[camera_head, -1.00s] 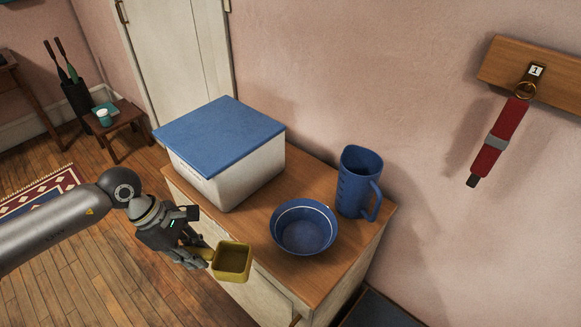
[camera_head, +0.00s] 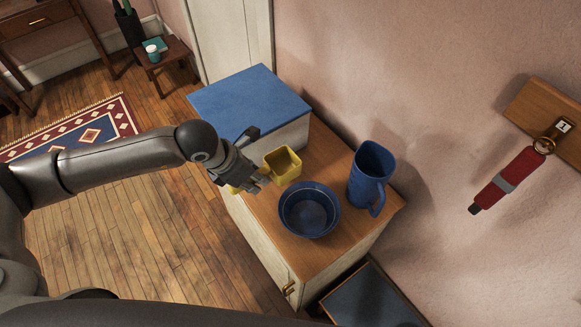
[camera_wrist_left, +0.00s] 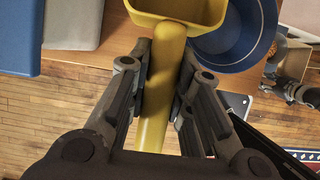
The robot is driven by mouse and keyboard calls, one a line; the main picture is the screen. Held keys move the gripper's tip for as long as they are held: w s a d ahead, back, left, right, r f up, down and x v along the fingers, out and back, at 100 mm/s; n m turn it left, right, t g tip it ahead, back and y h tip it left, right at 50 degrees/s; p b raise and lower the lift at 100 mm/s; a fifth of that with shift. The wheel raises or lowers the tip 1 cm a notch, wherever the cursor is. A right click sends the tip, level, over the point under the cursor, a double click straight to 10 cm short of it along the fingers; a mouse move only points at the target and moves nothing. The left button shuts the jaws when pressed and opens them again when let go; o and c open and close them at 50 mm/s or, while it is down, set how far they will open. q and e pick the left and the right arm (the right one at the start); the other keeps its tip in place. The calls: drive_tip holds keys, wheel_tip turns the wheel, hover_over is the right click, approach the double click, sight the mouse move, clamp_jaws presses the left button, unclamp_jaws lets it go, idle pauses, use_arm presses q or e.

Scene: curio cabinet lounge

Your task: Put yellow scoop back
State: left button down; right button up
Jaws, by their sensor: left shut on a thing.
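The yellow scoop (camera_head: 284,166) has a square cup and a round handle. My left gripper (camera_head: 256,183) is shut on its handle and holds it over the left edge of the cabinet top, between the white box and the blue bowl. In the left wrist view the scoop's handle (camera_wrist_left: 161,85) runs between the two fingers of the left gripper (camera_wrist_left: 160,95), with the cup at the top edge of the picture. Whether the cup touches anything is not clear.
A white box with a blue lid (camera_head: 249,100) stands at the back of the wooden cabinet top (camera_head: 325,160). A blue bowl (camera_head: 309,210) and a blue jug (camera_head: 371,175) stand to the right. A red strap (camera_head: 508,182) hangs from a wall rail (camera_head: 553,112).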

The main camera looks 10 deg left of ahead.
sight(279, 167)
use_arm(q)
drive_tip(key=w+d+f, duration=0.1)
drive_tip(key=w, duration=0.1)
drive_tip(key=w+f+b, duration=0.1)
drive_tip(key=w, duration=0.1)
drive_tip(key=w+d+f+b, duration=0.1)
drive_tip(key=w+f, duration=0.1)
drive_tip(key=shift+d, duration=0.3)
drive_tip(key=w+f+b, duration=0.1)
drive_tip(key=f, duration=0.1)
drive_tip(key=w+d+f+b, duration=0.1)
drive_tip(key=w+f+b, duration=0.1)
drive_tip(key=shift+w+d+b, duration=0.15)
drive_tip(key=shift+d+b, duration=0.05)
drive_tip(key=shift+b, duration=0.1)
drive_tip(key=shift+w+f+b, duration=0.2)
drive_tip(key=shift+f+b, duration=0.05)
drive_tip(key=shift+b, duration=0.05)
drive_tip(key=f, duration=0.1)
drive_tip(key=f+b, duration=0.1)
drive_tip(key=f, duration=0.1)
drive_tip(key=shift+w+d+f, duration=0.15)
drive_tip(key=shift+w, duration=0.05)
drive_tip(key=shift+s+f+b, duration=0.1)
drive_tip(key=shift+b, duration=0.3)
drive_tip(key=c, duration=1.3)
unclamp_jaws()
